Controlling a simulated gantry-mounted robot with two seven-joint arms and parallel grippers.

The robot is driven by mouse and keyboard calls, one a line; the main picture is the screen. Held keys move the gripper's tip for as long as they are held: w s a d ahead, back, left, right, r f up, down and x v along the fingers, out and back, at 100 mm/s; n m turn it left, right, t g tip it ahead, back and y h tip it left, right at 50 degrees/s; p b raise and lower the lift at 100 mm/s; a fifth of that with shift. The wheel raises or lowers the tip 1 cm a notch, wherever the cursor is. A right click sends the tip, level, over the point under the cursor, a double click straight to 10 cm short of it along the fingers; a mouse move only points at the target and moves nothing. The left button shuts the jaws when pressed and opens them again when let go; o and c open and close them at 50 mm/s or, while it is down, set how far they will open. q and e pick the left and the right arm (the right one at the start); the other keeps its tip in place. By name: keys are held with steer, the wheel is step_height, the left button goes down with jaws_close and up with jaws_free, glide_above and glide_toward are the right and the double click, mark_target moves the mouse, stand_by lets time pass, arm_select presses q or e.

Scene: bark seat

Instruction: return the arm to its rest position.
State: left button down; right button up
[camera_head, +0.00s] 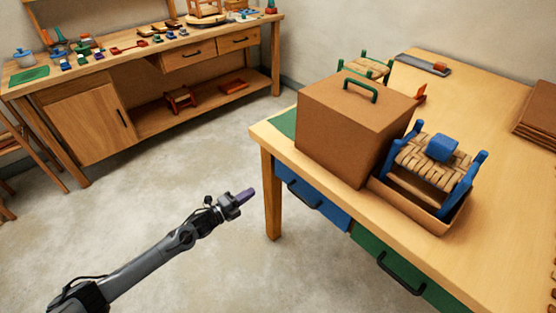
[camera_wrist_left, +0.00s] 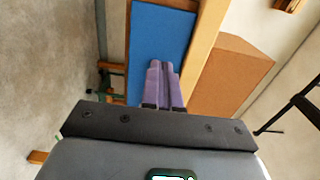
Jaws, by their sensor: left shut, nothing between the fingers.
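My left arm reaches in from the lower left of the head view. Its gripper (camera_head: 243,196) is over the open floor, left of the near table's front leg, apart from the table. Its purple fingers are shut with nothing between them. They also show closed together in the left wrist view (camera_wrist_left: 162,85), in front of a blue drawer front (camera_wrist_left: 160,45). My right gripper is in neither view.
The near wooden table (camera_head: 500,200) carries a brown box (camera_head: 345,130) with a green handle and a blue woven-seat stool (camera_head: 435,165) in a tray (camera_head: 410,205). Below are blue (camera_head: 312,200) and green (camera_head: 405,275) drawers. A workbench (camera_head: 150,55) stands behind. The floor between is clear.

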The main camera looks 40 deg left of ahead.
arm_select(q)
steer(key=s+d+f+n+p, duration=0.1)
steer(key=s+d+f+p, duration=0.1)
steer(key=s+d+f, duration=0.25)
steer(key=s+d+r+n+g+p, duration=0.1)
steer(key=s+d+r+n+p, duration=0.2)
steer(key=d, duration=0.4)
steer(key=s+d+r+n+g+p, duration=0.1)
steer(key=s+d+n+g, duration=0.1)
steer(key=s+d, duration=0.5)
steer(key=s+d+r+n+g+y+p, duration=0.1)
steer(key=s+d+r+n+g+y, duration=0.15)
steer(key=s+r+n+g, duration=0.45)
steer(key=s+d+r+n+g+y+p, duration=0.1)
steer(key=s+d+r+n+g, duration=0.3)
steer(key=s, duration=0.4)
step_height(320, 180, up, 36)
steer(key=a+n+p, duration=0.1)
steer(key=p, duration=3.7)
steer(key=shift+s+a+r, duration=0.15)
steer(key=shift+s+a, duration=0.05)
steer(key=shift+s, duration=0.05)
